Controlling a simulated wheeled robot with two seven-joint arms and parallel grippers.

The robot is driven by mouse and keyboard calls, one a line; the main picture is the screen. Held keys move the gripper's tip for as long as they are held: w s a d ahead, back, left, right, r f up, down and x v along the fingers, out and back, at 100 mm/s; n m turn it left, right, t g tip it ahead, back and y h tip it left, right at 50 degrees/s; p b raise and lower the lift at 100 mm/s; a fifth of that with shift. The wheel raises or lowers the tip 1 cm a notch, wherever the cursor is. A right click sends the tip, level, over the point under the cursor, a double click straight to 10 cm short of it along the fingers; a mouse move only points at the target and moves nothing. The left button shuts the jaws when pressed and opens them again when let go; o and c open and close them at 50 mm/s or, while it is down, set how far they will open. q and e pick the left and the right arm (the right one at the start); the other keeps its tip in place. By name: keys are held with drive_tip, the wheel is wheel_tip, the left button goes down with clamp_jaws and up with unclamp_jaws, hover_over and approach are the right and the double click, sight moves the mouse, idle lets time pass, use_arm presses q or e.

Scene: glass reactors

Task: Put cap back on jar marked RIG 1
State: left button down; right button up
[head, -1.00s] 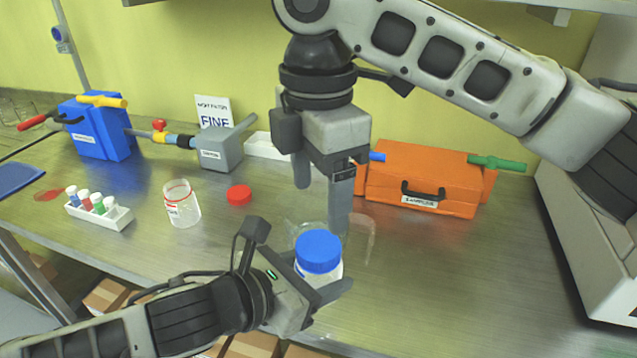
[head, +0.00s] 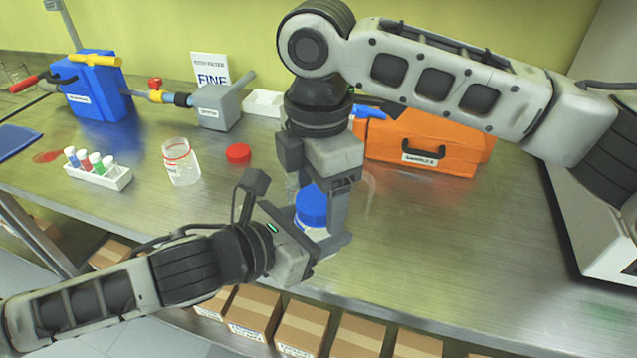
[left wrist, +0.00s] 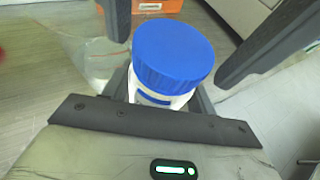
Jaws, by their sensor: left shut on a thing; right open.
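A white jar with a blue cap (head: 312,206) is held at its body by my left gripper (head: 315,240), above the front of the bench. The cap sits on the jar, which also shows in the left wrist view (left wrist: 172,58). My right gripper (head: 318,193) is open and points down, with its fingers on either side of the blue cap; contact cannot be told. An open clear jar (head: 182,165) with a red ring stands on the bench at left. A red cap (head: 238,153) lies to its right. No RIG 1 marking is readable on either jar.
A rack of small tubes (head: 98,172) stands left of the open jar. A blue pump-like unit (head: 95,85), a grey block (head: 215,108) and an orange case (head: 425,145) stand at the back. Clear glassware partly shows behind my right gripper.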

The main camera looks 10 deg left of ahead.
drive_tip(key=c, duration=1)
drive_tip(key=shift+m, duration=0.8)
drive_tip(key=o, duration=1.1)
drive_tip(key=shift+r, duration=0.1)
drive_tip(key=shift+r, duration=2.25)
drive_tip(key=shift+r+n, duration=0.6)
drive_tip(key=shift+r, duration=0.75)
drive_tip(key=shift+c, duration=0.5)
drive_tip(key=shift+r, duration=0.4)
drive_tip(key=shift+f, duration=0.15)
